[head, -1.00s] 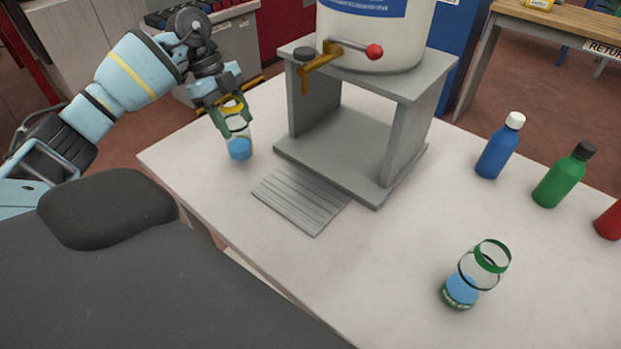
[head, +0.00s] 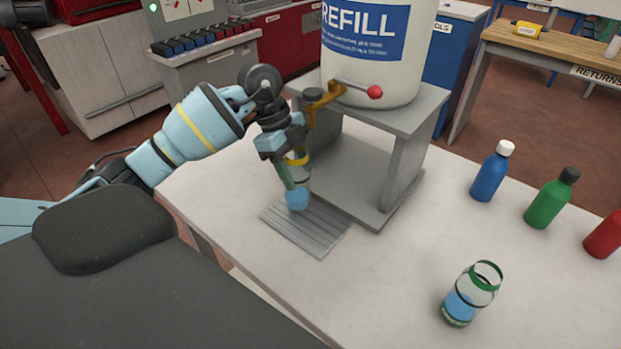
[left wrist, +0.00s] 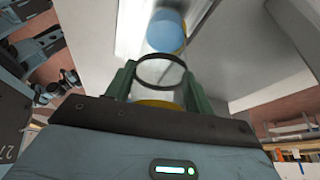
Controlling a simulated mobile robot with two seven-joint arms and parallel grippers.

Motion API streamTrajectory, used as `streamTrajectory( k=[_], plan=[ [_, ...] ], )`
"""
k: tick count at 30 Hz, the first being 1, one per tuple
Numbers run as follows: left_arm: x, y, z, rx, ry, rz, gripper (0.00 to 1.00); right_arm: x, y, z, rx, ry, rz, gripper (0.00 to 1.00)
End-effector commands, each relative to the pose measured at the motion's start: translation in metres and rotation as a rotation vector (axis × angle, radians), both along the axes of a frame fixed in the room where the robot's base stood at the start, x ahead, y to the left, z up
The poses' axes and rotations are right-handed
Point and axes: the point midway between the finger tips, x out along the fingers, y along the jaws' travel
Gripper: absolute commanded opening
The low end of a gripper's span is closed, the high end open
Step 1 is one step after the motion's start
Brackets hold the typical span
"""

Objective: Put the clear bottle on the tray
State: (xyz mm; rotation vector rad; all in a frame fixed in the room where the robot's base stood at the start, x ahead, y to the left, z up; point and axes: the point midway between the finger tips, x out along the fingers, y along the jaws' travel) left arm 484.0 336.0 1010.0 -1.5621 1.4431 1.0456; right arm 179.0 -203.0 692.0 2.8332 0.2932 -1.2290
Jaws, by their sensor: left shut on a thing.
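My left gripper (head: 291,176) is shut on a clear bottle (head: 298,199) with a yellow band, a dark ring and blue in its lower part. In the left wrist view the bottle (left wrist: 166,33) sits between the green fingers, its blue end pointing away. In the head view it is over the back part of the grey ribbed tray (head: 318,238), near the dispenser's foot. I cannot tell whether its base touches the tray. The gripper hides part of its upper half. My right gripper is not in view.
A grey stand (head: 405,165) holds the white refill tank (head: 365,60) with a brass tap and red-knobbed lever (head: 372,92) close to the gripper. A clear green-banded bottle (head: 471,293) and blue (head: 490,175), green (head: 549,203) and red (head: 604,237) bottles stand right. The front middle is clear.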

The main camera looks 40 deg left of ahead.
Motion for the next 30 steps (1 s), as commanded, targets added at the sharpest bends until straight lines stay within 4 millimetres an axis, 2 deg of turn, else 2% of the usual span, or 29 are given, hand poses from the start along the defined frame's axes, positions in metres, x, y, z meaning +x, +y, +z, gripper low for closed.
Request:
streamTrajectory(
  k=[4, 9, 13, 23, 24, 29, 30],
  plan=[
    [0.001, -0.013, 0.002, -0.002, -0.003, -0.005, 0.28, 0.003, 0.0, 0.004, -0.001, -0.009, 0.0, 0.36],
    [0.003, -0.04, 0.004, -0.004, -0.006, -0.005, 0.28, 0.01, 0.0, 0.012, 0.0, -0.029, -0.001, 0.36],
    [0.002, -0.038, -0.013, -0.001, 0.0, -0.001, 0.28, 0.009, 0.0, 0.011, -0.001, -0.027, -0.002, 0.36],
    [0.003, -0.038, -0.016, 0.0, -0.001, -0.001, 0.28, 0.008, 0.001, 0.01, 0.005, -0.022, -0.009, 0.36],
    [0.003, -0.037, -0.017, 0.0, -0.001, -0.001, 0.54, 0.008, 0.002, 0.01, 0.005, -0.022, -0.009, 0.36],
    [0.003, -0.037, -0.017, 0.0, -0.001, -0.001, 0.75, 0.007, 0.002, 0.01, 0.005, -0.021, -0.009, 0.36],
    [0.003, -0.037, -0.017, 0.0, -0.001, -0.001, 0.75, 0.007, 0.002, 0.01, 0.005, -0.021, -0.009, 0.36]
  ],
)
